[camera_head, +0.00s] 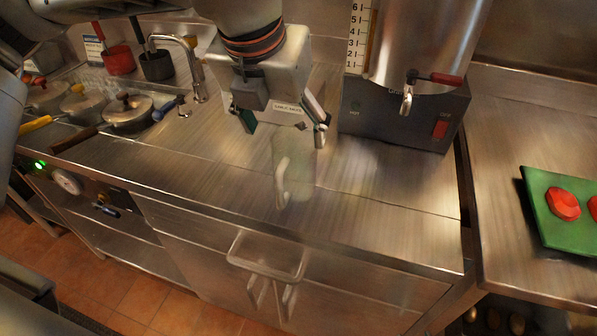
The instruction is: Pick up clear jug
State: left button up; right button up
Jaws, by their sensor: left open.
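The clear jug (301,165) stands upright on the steel counter, near the middle of the view. It is see-through, and its pale handle (282,182) faces the left and front. My left gripper (284,125) is above the jug's top with its two fingers spread apart. The gripper partly covers the jug's upper end, and I cannot tell whether it touches the rim. Nothing shows held between the fingers. My right gripper is not in view.
A steel urn (425,45) with a tap stands on a dark base behind and right of the jug. Lidded pots (128,110) and a faucet (190,60) are at left. A green tray (548,225) with red pieces lies far right. The counter front is clear.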

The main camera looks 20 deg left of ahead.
aim_at(286, 153)
pick_arm(q)
jog(key=shift+w+f, duration=0.3)
jog(key=shift+f, duration=0.3)
jog(key=shift+x, duration=3.55)
jog(key=c, duration=1.6)
